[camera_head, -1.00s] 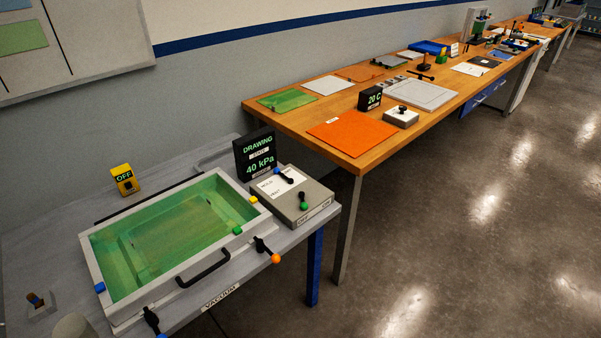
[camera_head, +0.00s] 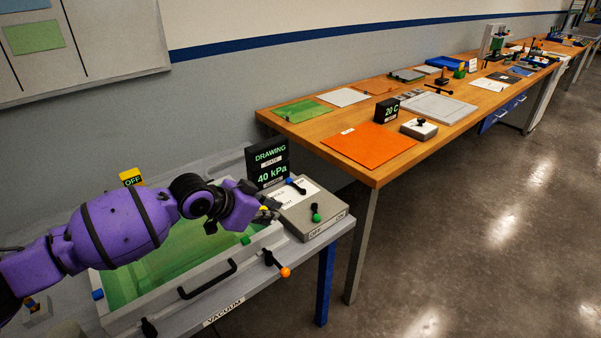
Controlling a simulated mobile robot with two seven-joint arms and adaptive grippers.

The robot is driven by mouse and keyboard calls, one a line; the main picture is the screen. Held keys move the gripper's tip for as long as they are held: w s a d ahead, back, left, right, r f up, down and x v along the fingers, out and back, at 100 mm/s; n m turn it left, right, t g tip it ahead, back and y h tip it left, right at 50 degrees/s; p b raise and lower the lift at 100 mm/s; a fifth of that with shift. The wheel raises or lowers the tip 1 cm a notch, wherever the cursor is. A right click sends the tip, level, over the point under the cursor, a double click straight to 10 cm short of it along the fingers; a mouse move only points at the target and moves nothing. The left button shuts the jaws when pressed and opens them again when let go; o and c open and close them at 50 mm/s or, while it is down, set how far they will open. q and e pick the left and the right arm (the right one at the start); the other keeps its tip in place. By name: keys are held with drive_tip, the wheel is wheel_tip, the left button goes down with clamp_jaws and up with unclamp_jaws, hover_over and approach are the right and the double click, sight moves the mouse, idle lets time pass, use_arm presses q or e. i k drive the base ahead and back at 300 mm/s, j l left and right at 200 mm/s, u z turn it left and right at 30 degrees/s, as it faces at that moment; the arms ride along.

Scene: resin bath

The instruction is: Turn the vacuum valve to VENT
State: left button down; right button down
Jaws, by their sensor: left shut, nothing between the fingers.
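The grey vacuum control box (camera_head: 326,232) stands at the right end of the bath table. On its top, a white label plate (camera_head: 284,194) carries a black lever with a blue tip (camera_head: 295,186); the tip points to the upper left. The plate's small lettering is partly hidden and hard to read. A second lever with a green knob (camera_head: 316,212) sits nearer the OFF/ON edge. The display (camera_head: 267,166) reads DRAWING, 40 kPa. My left gripper (camera_head: 271,210) is shut and empty at the box's left edge, close to the plate. My right gripper is not in view.
My left arm covers much of the green resin bath (camera_head: 266,240). A black handle (camera_head: 207,280) and an orange-knobbed lever (camera_head: 277,264) stick out at its front. A yellow OFF box (camera_head: 131,177) stands behind. A wooden bench (camera_head: 376,166) runs off to the right.

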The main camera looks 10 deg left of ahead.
sight(288, 182)
drive_tip(key=i, duration=0.95)
